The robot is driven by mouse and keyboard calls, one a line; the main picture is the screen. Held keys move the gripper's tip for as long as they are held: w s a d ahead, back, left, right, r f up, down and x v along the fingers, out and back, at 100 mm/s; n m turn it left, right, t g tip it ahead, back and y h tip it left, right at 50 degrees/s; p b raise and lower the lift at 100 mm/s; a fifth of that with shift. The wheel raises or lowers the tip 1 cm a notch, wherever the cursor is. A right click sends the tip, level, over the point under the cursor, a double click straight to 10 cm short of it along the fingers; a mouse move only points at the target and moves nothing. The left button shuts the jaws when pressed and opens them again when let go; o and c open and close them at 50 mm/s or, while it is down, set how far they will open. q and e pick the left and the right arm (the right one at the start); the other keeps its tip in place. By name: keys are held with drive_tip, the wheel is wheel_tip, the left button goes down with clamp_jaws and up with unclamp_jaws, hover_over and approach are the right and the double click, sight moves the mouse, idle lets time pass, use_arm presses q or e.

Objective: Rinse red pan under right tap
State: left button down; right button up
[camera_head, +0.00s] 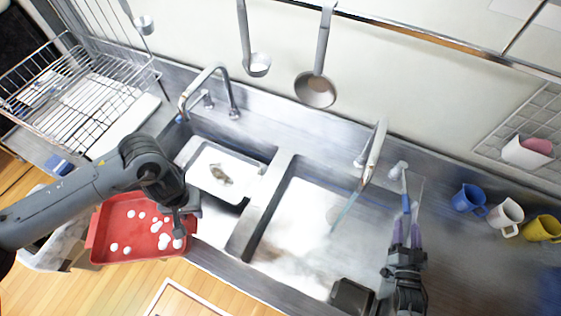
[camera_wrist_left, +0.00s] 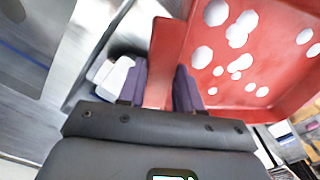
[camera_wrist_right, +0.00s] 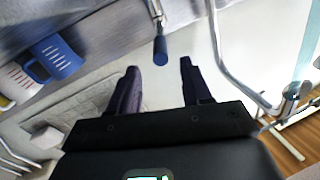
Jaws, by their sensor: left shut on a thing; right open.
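The red pan (camera_head: 120,213) is a shallow tray with white blobs in it. It is at the lower left, in front of the left basin. My left gripper (camera_head: 182,230) is shut on its right rim; the left wrist view shows the red wall between the fingers. The right tap (camera_head: 377,150) arches over the right basin, and a bluish stream (camera_head: 346,210) runs from it. The blue-tipped tap lever (camera_head: 405,195) is just beyond my open right gripper (camera_head: 406,228). In the right wrist view the blue tip (camera_wrist_right: 161,50) lies ahead of the fingertips, apart from them.
The right basin (camera_head: 285,205) is wide and blurred at the bottom. The left basin holds a white tray (camera_head: 202,180) with a brown spot, under the left tap (camera_head: 190,88). Blue (camera_head: 468,198), white (camera_head: 505,215) and yellow (camera_head: 543,228) mugs stand at the right. A dark block (camera_head: 352,296) is at the basin's front.

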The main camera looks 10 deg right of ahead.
drive_tip(key=shift+v, duration=1.3)
